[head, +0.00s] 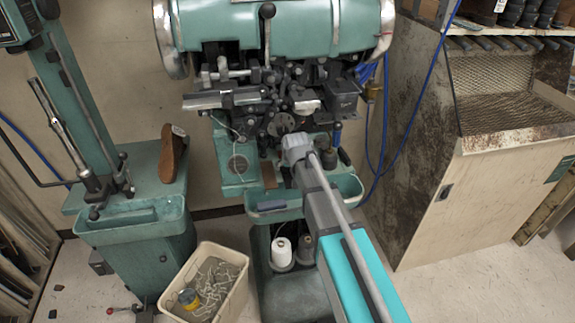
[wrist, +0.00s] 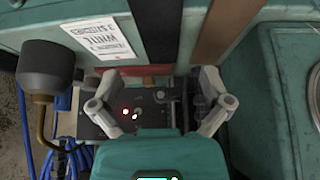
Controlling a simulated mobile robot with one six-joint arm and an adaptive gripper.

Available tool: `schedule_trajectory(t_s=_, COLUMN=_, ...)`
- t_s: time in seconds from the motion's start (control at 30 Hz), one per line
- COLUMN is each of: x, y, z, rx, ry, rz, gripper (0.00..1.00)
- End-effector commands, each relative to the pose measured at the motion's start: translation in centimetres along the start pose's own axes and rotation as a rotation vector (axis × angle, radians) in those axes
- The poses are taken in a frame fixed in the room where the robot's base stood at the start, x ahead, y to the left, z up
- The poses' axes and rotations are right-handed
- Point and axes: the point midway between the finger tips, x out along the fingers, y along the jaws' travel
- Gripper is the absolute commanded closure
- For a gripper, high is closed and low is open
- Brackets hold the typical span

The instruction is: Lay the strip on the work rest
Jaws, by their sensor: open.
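A brown strip (head: 268,175) lies on the green front of the stitching machine, just left of my gripper (head: 295,147) in the head view. In the wrist view, a brown strip (wrist: 228,28) slants at the upper right, beside a darker upright band (wrist: 157,28); I cannot tell which matches the one in the head view. My gripper (wrist: 160,76) is open, its fingers spread wide with nothing between them. A green ledge with a round disc (head: 233,178) is left of the strip; I cannot tell whether it is the work rest.
The machine's metal mechanism (head: 285,105) crowds the space behind my gripper. A green tray (head: 270,212) is in front, and a bin of scraps (head: 235,262) stands on the floor. A dark cup (wrist: 45,70) and blue hoses (wrist: 70,160) lie left in the wrist view.

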Motion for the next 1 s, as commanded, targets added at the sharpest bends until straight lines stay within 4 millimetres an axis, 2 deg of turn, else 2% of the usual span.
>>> schedule_trajectory(t_s=0.03, x=-0.9, y=0.0, z=-0.1, rx=0.0, ry=0.0, rz=0.0, gripper=0.02)
schedule_trajectory(t_s=0.3, x=-2.5, y=0.0, z=-0.1, rx=0.0, ry=0.0, rz=0.0, gripper=0.02)
schedule_trajectory(t_s=1.0, x=-2.8, y=-0.1, z=0.0, rx=-0.001, ry=0.0, rz=0.0, gripper=0.02)
